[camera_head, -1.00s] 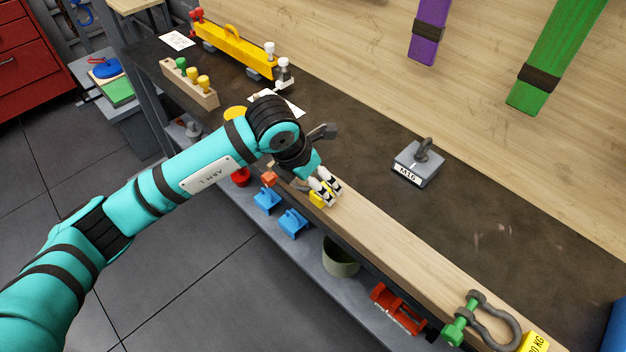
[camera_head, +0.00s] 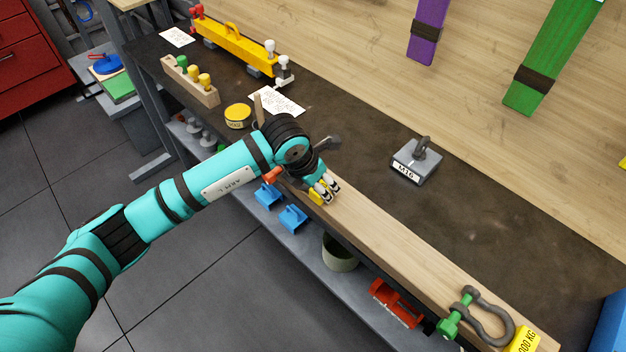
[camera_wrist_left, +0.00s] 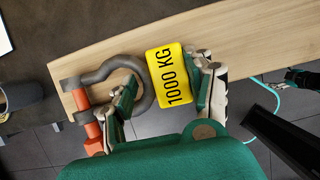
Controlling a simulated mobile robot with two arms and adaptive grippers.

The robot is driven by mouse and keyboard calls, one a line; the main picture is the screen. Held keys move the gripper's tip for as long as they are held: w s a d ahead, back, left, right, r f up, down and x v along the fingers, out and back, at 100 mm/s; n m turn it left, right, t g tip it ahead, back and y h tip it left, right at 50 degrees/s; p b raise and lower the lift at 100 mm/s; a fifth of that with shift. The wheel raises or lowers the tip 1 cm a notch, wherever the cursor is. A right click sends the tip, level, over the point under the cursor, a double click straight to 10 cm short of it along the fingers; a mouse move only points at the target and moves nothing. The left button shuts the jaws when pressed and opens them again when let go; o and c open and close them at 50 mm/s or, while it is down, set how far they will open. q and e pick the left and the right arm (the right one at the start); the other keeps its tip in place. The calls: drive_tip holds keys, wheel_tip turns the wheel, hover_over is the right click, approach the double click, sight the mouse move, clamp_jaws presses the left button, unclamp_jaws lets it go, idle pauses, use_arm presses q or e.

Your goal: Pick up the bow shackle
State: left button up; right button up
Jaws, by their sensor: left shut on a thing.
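A grey bow shackle (camera_wrist_left: 128,66) with an orange pin and a yellow "1000 KG" tag (camera_wrist_left: 172,77) shows in the left wrist view, over the bench's wooden front strip. My left gripper (camera_wrist_left: 168,95) is shut on it, one finger by the bow and the other at the tag's far edge. In the head view my left gripper (camera_head: 324,190) is low at the strip and mostly hides this shackle. A second bow shackle (camera_head: 487,318), with a green pin, lies at the strip's right end by a yellow tag.
A grey M16 block with an eye (camera_head: 416,162) stands on the dark bench top. A yellow beam (camera_head: 238,47), a wooden peg block (camera_head: 190,82) and a yellow-lidded tin (camera_head: 238,115) are farther left. Blue clamps and a bin (camera_head: 340,253) sit on the lower shelf.

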use_arm(q)
drive_tip(key=shift+r, duration=0.1)
drive_tip(key=c, duration=0.4)
drive_tip(key=shift+w+r, duration=0.1)
drive_tip(key=shift+r+b, duration=0.45)
drive_tip(key=shift+r, duration=0.15)
clamp_jaws()
wheel_tip(320, 180, up, 2)
drive_tip(key=shift+b, duration=0.55)
drive_tip(key=s+r+b, duration=0.1)
drive_tip(key=s+b, duration=0.3)
drive_tip(key=s, duration=1.2)
drive_tip(key=shift+a+r, duration=0.2)
drive_tip(key=shift+r, duration=0.05)
